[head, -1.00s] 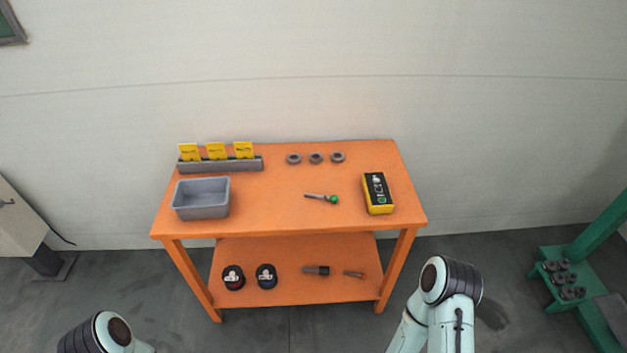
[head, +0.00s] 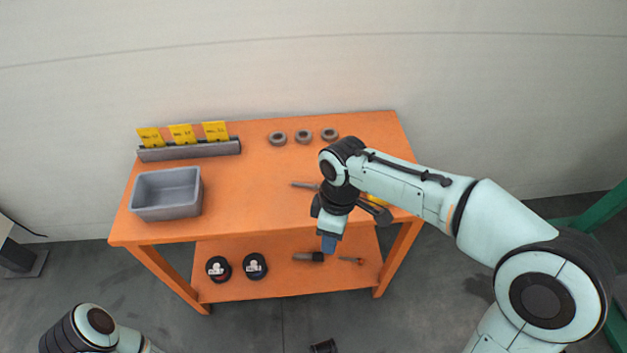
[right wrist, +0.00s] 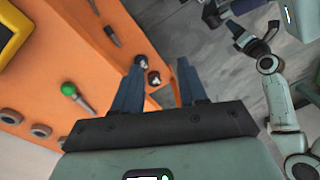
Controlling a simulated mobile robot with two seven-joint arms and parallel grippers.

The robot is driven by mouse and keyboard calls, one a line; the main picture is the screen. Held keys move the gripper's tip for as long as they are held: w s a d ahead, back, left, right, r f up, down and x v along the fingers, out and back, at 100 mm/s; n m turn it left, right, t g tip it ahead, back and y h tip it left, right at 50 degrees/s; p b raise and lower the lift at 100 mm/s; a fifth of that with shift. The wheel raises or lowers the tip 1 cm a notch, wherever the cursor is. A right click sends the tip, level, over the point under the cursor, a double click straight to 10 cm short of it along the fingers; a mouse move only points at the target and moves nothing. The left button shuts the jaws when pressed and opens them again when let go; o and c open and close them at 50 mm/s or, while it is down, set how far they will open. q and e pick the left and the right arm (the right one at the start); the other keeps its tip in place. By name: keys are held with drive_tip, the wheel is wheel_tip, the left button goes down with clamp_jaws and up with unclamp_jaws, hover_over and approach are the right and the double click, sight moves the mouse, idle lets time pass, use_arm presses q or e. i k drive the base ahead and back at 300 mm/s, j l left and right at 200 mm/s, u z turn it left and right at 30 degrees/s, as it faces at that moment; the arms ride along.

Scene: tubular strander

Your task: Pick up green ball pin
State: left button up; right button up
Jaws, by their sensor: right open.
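The green ball pin (right wrist: 87,104) lies on the orange table's top; its green ball and thin shaft show left of my right gripper in the right wrist view. In the head view only the pin's grey shaft (head: 304,184) shows; my right arm hides the ball. My right gripper (right wrist: 160,66) is open and empty, its two blue fingers apart. In the head view the right gripper (head: 329,243) points down over the table's front edge, apart from the pin. What seems to be my left gripper (right wrist: 252,36) is small and dark at upper right, its jaws unclear.
The orange table (head: 250,205) also bears a grey bin (head: 166,194), a rack with yellow cards (head: 190,150) and several grey rings (head: 303,137). A yellow box (right wrist: 12,28) is mostly hidden by my arm in the head view. The lower shelf holds dark spools (head: 255,266) and tools.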

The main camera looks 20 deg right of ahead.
sight(315, 186)
drive_tip(key=i, duration=0.85)
